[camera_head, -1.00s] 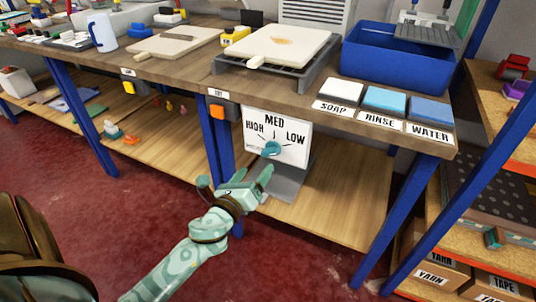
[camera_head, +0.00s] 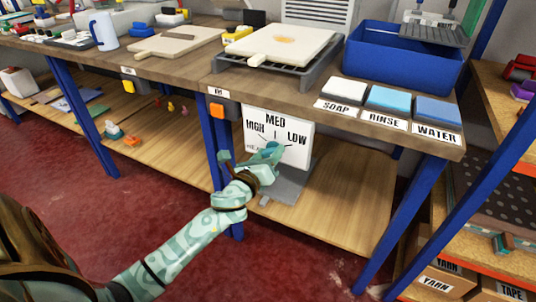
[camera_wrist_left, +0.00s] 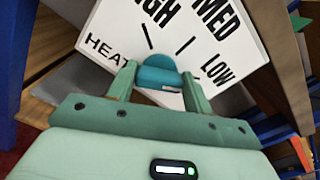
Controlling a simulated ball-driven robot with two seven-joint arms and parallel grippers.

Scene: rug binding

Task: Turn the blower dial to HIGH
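The blower panel (camera_head: 293,153) is a white board with HIGH, MED and LOW in black and tick marks. It stands on the lower shelf under the table. Its teal dial (camera_wrist_left: 160,75) shows in the wrist view between the two fingers of my left gripper (camera_wrist_left: 160,83). One finger is on each side of the dial, very close to it; I cannot tell whether they press on it. In the head view my left gripper (camera_head: 268,157) covers most of the dial. Where the dial points is hidden. My right gripper is out of view.
The wooden table edge (camera_head: 300,106) runs above the panel, with a blue table leg (camera_head: 219,165) to its left. An orange switch (camera_head: 218,110) hangs under the edge. The lower shelf (camera_head: 345,195) is bare to the panel's right.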

